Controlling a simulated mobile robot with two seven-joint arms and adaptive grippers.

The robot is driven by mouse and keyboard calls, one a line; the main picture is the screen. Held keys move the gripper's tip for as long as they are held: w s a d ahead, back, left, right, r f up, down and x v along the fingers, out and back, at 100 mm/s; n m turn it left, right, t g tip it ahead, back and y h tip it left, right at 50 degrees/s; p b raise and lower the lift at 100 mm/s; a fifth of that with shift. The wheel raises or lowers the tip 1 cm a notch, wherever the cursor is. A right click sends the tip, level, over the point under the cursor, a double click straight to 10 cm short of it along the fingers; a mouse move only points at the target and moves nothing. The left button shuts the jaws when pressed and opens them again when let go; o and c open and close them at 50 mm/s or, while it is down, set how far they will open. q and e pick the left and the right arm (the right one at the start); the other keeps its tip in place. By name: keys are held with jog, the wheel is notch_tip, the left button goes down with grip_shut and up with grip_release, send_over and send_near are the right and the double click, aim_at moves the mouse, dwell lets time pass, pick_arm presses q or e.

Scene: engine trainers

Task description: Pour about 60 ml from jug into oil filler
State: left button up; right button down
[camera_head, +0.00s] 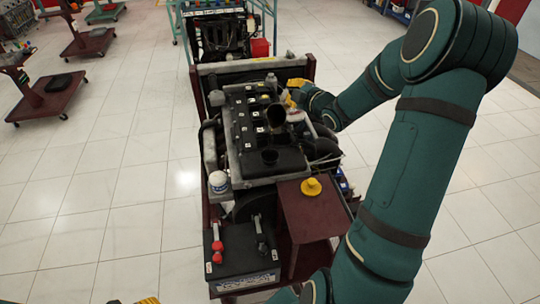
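The engine (246,116) sits on a dark red stand in the middle of the view. A dark, open-mouthed vessel (276,116), which looks like the jug, shows above the right side of the engine top. My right gripper (292,93) has yellow fingers and is at the engine's far right, just behind the dark vessel. Its grip is too small to make out. Only a yellow tip of my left gripper (148,300) shows at the bottom edge.
A yellow cap-like piece (311,187) lies on the dark red shelf (310,212). A battery (240,258) with red and black clamps stands at the front. A white canister (219,182) is at the engine's left. Another trainer (222,35) stands behind.

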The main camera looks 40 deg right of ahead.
jog(key=shift+s+a+n+b, duration=0.1)
jog(key=shift+a+n+b, duration=0.25)
jog(key=shift+b, duration=0.55)
dwell(0.9)
jog(key=p, duration=0.2)
jog(key=d+m+p, duration=0.1)
jog(key=p, duration=0.2)
jog(key=d+r+m+p, duration=0.1)
jog(key=p, duration=0.1)
jog(key=shift+w+d+y, duration=0.1)
jog(key=shift+w+y, duration=0.2)
jog(key=shift+y, duration=0.1)
jog(key=shift+d+f+m+g+p, duration=0.1)
jog(key=shift+f+m+g+p, duration=0.1)
jog(key=shift+m+g+p, duration=0.15)
jog(key=shift+f, duration=0.3)
jog(key=shift+w+d+r+m+y+p, duration=0.1)
jog(key=shift+d+r+m+y+p, duration=0.2)
jog(key=shift+p, duration=0.95)
jog(key=shift+w+d+f+m+g+y, duration=0.1)
jog(key=shift+f+m+g+y, duration=0.1)
jog(key=shift+f, duration=0.2)
jog(key=shift+d+f+m+g+y, duration=0.1)
jog(key=shift+f+m, duration=0.1)
jog(key=shift+f, duration=0.15)
